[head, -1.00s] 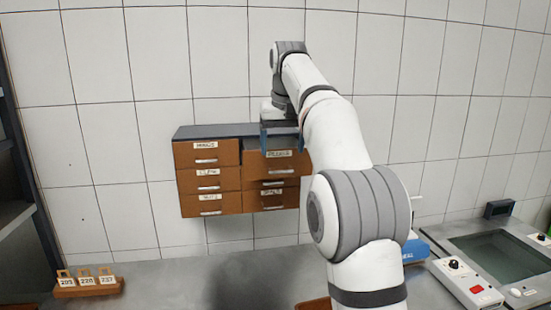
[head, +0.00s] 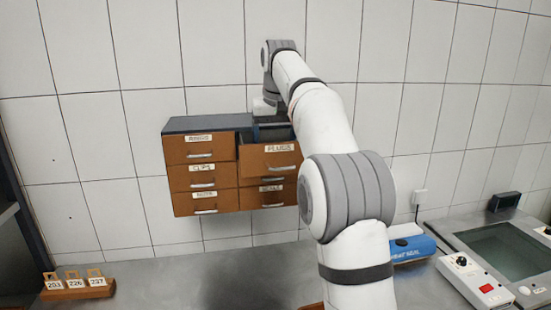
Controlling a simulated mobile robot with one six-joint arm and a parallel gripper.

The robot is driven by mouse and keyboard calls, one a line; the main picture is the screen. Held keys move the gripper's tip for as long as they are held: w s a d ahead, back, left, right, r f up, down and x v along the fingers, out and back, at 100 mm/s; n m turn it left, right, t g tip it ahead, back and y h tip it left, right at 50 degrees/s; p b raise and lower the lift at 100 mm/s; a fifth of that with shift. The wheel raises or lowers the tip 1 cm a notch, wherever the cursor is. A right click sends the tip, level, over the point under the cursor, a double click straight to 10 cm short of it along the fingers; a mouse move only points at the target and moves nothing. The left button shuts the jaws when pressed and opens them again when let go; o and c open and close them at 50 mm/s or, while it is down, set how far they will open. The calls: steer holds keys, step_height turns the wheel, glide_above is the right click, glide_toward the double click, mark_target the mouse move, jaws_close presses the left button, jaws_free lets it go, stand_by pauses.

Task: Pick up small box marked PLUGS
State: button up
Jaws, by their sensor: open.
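The brown box marked PLUGS (head: 262,163) is the top right drawer of the wall cabinet (head: 192,124). Its front sits lower and larger than the top left drawer front, so it appears pulled partly out. Its white label and metal handle face me. My gripper (head: 273,132) is just above and behind that front, at the cabinet's top right corner, and is open. Its fingertips are mostly hidden behind the drawer front and in shadow. I cannot tell whether they touch the box, and the inside of the drawer is hidden.
Several other labelled drawers (head: 200,149) look shut. A rack with numbered tags (head: 80,289) stands at the bench's left. A blue case (head: 412,249), a control box (head: 474,282) and a recessed basin (head: 505,252) are at right. The grey bench (head: 190,280) is clear below the cabinet.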

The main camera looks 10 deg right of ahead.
steer(key=x, duration=0.4)
steer(key=shift+w+d, duration=0.1)
steer(key=shift+c, duration=0.4)
steer(key=c, duration=1)
steer(key=shift+o, duration=0.2)
steer(key=shift+r, duration=0.15)
